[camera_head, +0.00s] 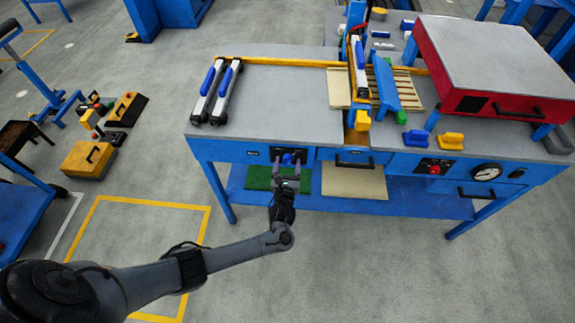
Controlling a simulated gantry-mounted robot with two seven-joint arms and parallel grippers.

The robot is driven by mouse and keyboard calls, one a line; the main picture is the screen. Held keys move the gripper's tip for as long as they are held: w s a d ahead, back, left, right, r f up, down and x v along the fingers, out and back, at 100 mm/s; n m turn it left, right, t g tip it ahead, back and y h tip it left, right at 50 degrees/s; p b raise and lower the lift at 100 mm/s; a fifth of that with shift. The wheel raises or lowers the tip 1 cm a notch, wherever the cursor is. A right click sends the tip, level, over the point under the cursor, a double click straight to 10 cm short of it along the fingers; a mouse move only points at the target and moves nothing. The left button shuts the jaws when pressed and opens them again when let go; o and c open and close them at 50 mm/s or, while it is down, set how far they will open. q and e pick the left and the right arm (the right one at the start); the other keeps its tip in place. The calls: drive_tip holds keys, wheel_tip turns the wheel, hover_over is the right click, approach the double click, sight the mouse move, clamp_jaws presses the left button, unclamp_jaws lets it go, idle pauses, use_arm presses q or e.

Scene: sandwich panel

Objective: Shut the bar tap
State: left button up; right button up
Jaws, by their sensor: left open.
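A blue tap handle (288,158) sits on a small black plate (302,153) on the front of the blue workbench. I take it for the bar tap; its exact turn is too small to tell. My left gripper (287,173) is open just in front of and below the handle, with its fingers pointing at it. I cannot tell whether the fingers touch it. The gripper hides the lower part of the plate. My right gripper is not in view.
The workbench top (285,100) carries two blue-and-white bars (213,92) at left. A red knob (434,170) and a round gauge (487,172) are further right on the front. A lower shelf (420,205) lies beneath. The floor in front is clear.

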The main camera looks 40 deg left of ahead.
use_arm(q)
drive_tip(key=shift+c, duration=0.4)
drive_tip(key=c, duration=1)
drive_tip(key=shift+o, duration=0.2)
drive_tip(key=n+p, duration=0.1)
drive_tip(key=n, duration=0.2)
drive_tip(key=shift+d+r, duration=0.1)
drive_tip(key=n+p, duration=0.1)
drive_tip(key=n, duration=0.9)
drive_tip(key=shift+p, duration=0.35)
drive_tip(key=n, duration=0.4)
drive_tip(key=shift+w+n, duration=0.1)
drive_tip(key=shift+n, duration=0.3)
